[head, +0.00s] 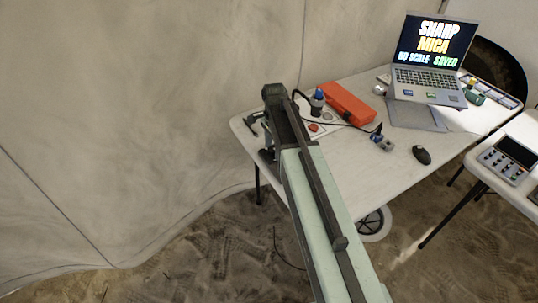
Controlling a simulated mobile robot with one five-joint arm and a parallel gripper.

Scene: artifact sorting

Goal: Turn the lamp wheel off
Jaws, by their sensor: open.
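I cannot tell for sure which part is the lamp wheel. A small blue-and-black upright device (317,102) stands on the white table (395,168), beside a red round button (313,127) on a pale plate. A thin black curved cable or arm (341,121) runs from near my wrist to a small dark-blue and grey item (381,140). My arm reaches up from the bottom of the head view to the table's left end. My gripper (257,127) is open there, left of the button, and partly hidden by my arm. I see nothing between its fingers.
An orange-red case (347,103) lies behind the small devices. A laptop (431,60) stands at the back right, with a black mouse (422,155) in front. A second table at right carries a device with a screen (515,152). The table's front middle is clear. A fabric wall (130,110) closes the left.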

